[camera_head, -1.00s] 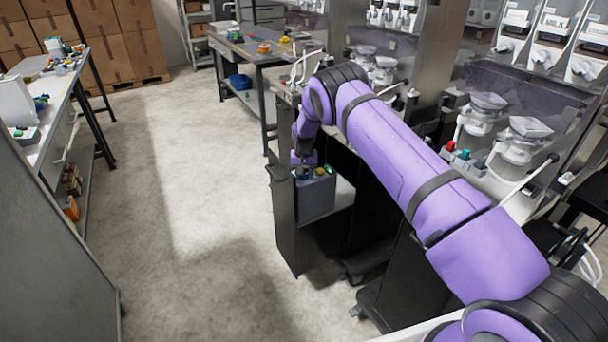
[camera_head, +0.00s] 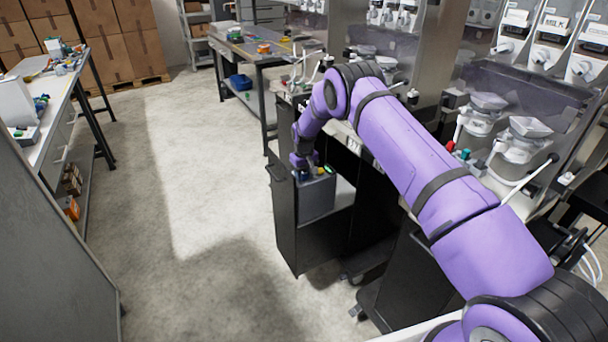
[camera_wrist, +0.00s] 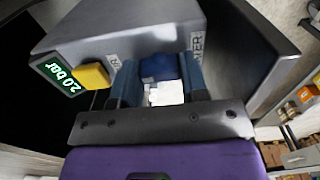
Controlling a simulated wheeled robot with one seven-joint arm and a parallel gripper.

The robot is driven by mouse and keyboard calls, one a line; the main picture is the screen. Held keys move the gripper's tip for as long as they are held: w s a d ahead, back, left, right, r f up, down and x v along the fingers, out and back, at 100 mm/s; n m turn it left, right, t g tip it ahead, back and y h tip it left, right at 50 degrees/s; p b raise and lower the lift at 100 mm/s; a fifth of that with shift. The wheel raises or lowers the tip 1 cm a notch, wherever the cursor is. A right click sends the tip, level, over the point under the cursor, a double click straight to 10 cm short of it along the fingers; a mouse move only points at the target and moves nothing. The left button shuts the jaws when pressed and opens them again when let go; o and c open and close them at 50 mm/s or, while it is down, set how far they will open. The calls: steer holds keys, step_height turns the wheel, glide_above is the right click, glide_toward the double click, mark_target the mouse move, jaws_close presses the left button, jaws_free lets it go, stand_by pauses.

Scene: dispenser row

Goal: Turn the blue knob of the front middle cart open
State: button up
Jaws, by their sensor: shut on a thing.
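The blue knob (camera_wrist: 163,67) sits on a grey box (camera_wrist: 122,36), between the two fingers of my gripper (camera_wrist: 159,74) in the wrist view. The fingers are shut on its sides. The box carries a yellow button (camera_wrist: 95,75), a green "2.0 bar" display (camera_wrist: 58,75) and white labels, one partly hidden. In the head view the grey box (camera_head: 318,198) stands in the open black cart (camera_head: 284,225), and my gripper (camera_head: 303,170) reaches down onto its top. The knob's turn angle cannot be told.
A second dark cart (camera_head: 405,285) stands close on the right, below my arm. Dispensers (camera_head: 487,112) line the back right. A workbench (camera_head: 255,50) is behind the cart and another table (camera_head: 50,95) is at far left. The floor between is clear.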

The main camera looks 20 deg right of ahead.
mark_target(304, 174)
steer(key=o, duration=0.9)
steer(key=shift+r, duration=0.1)
step_height(304, 174, up, 11)
steer(key=shift+f, duration=0.2)
steer(key=shift+s, duration=0.1)
